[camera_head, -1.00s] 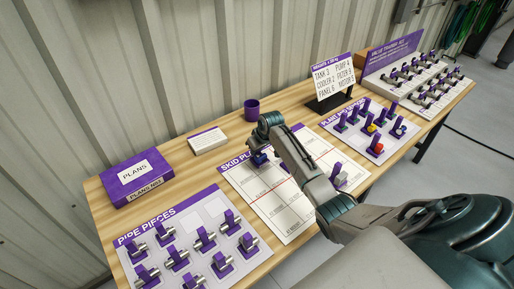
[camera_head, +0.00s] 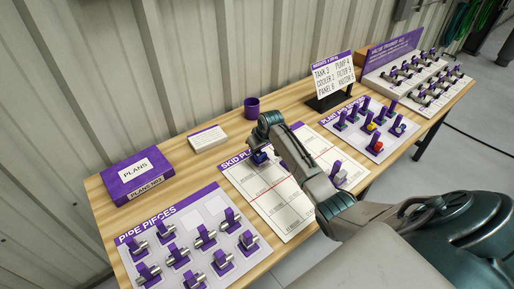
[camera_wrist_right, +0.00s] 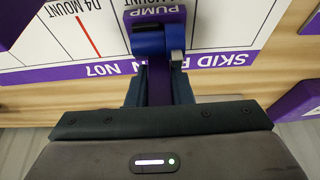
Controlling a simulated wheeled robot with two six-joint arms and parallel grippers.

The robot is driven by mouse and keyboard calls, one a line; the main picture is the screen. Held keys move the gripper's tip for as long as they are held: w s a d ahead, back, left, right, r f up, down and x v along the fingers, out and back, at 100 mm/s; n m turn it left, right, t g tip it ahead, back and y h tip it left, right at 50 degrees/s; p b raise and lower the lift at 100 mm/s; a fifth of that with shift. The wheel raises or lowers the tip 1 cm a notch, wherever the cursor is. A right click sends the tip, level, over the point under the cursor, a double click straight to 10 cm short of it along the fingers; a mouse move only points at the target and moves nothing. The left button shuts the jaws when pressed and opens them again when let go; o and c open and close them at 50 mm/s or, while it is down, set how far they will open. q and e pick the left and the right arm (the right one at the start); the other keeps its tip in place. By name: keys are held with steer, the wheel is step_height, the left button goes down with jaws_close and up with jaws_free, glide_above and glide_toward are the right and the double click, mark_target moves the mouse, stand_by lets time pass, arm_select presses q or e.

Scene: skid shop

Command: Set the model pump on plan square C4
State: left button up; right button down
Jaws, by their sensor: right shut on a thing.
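The model pump is a blue cylinder with a grey end and a purple handle marked PUMP; it shows in the right wrist view (camera_wrist_right: 150,42) and as a small blue shape in the head view (camera_head: 259,157). My right gripper (camera_wrist_right: 158,88) is shut on its purple handle. In the head view my right gripper (camera_head: 265,149) is over the left far part of the white skid plan sheet (camera_head: 279,215). The wrist view shows a printed "D4 MOUNT" beside the pump. The square under the pump is hidden, and I cannot tell whether the pump touches the sheet. My left gripper is not in view.
Another purple-handled model (camera_head: 338,174) stands at the plan's right. The pipe pieces board (camera_head: 190,215) lies front left, the plant models board (camera_head: 352,146) right. A purple plans box (camera_head: 137,175), a white card block (camera_head: 207,138), a purple cup (camera_head: 252,108) and a sign (camera_head: 333,78) stand behind.

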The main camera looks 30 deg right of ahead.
steer(key=shift+f, duration=0.65)
steer(key=c, duration=1.2)
jaws_free()
steer(key=shift+r, duration=0.15)
steer(key=shift+r+p, duration=0.5)
steer(key=shift+p, duration=0.05)
step_height(320, 180, up, 7)
steer(key=p, duration=0.7)
